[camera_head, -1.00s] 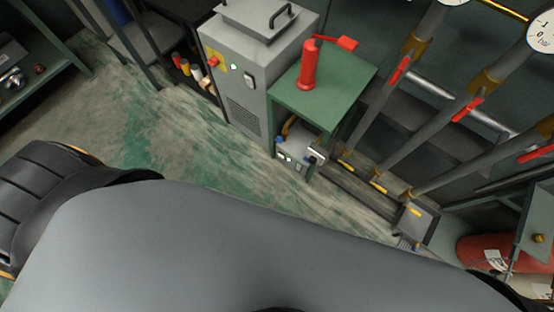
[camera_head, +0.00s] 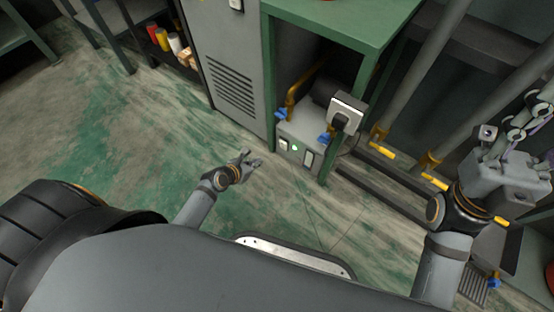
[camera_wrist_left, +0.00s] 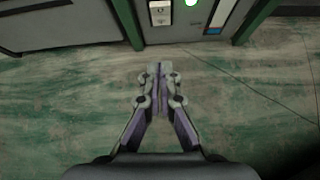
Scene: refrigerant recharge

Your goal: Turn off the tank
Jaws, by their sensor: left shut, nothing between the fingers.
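A grey box unit (camera_head: 297,146) stands on the floor under the green table. It has a lit green light, a switch panel, brass pipes and two blue handles (camera_head: 326,137). Its lower front with the green light (camera_wrist_left: 191,3) shows at the top edge of the left wrist view. My left gripper (camera_head: 252,157) is shut and empty, low over the floor, to the left of the unit and apart from it. Its fingertips (camera_wrist_left: 159,68) meet in the wrist view. My right gripper (camera_head: 518,125) is at the right edge, by the grey pipes; its jaw opening is unclear.
A grey cabinet (camera_head: 227,50) stands left of the green table (camera_head: 345,20). Grey pipes with yellow handles (camera_head: 382,150) rise to the right. A small red part (camera_head: 550,277), cut off by the right edge, may be a tank.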

